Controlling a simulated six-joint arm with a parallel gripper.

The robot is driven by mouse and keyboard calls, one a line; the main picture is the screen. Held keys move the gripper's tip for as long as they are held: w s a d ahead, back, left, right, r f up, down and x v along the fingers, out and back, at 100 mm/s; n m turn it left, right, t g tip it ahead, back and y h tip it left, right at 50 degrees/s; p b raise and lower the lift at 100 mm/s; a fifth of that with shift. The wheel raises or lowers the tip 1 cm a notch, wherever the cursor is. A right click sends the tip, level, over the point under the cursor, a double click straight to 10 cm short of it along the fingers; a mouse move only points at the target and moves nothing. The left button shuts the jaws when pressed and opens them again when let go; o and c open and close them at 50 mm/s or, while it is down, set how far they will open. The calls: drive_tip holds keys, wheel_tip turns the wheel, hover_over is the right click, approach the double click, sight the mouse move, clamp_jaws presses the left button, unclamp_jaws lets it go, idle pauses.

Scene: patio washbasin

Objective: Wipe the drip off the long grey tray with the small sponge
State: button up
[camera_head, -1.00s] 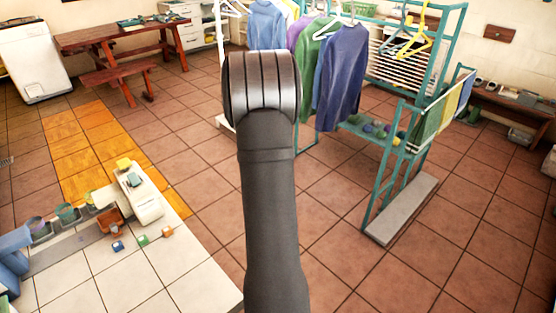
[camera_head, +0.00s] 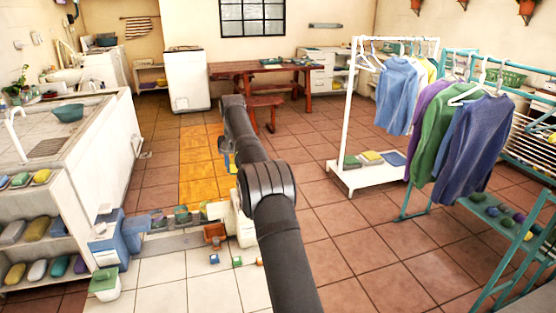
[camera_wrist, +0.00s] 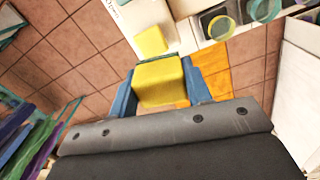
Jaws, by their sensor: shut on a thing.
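My gripper (camera_wrist: 160,88) has blue fingers on either side of a yellow block-shaped sponge (camera_wrist: 159,82) and is shut on it. In the head view the gripper (camera_head: 230,158) is small and partly hidden behind my dark arm, above the orange floor tiles. A long grey strip (camera_head: 175,243), which looks like the long grey tray, lies low at the left of centre, apart from the gripper. I cannot make out a drip on it.
Several cups and bins stand along the strip's far side, with a terracotta pot (camera_head: 214,233) and a white appliance (camera_head: 245,228) at its right end. Small coloured cubes (camera_head: 237,262) lie in front. A clothes rack (camera_head: 352,120) stands right. Another yellow block (camera_wrist: 151,41) sits beyond the sponge.

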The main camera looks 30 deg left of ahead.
drive_tip(key=shift+n, duration=0.6)
drive_tip(key=s+a+f, duration=0.2)
drive_tip(key=s, duration=0.1)
drive_tip(key=s+a+f, duration=0.2)
drive_tip(key=s+a, duration=0.1)
drive_tip(key=s+a+f, duration=0.2)
drive_tip(key=s, duration=0.1)
drive_tip(key=shift+a+f, duration=0.1)
drive_tip(key=shift+a, duration=0.25)
drive_tip(key=n, duration=0.1)
hover_over(179, 243)
wheel_tip(179, 243, down, 8)
drive_tip(key=shift+a+f, duration=0.15)
drive_tip(key=shift+f, duration=3.2)
drive_tip(key=shift+w+d+f, duration=0.4)
drive_tip(key=shift+w+f, duration=0.05)
drive_tip(key=shift+c, duration=0.4)
drive_tip(key=shift+w+d+f, duration=0.1)
drive_tip(key=shift+w+d, duration=0.95)
drive_tip(key=shift+d, duration=0.05)
drive_tip(key=s+a, duration=0.3)
wheel_tip(179, 243, up, 8)
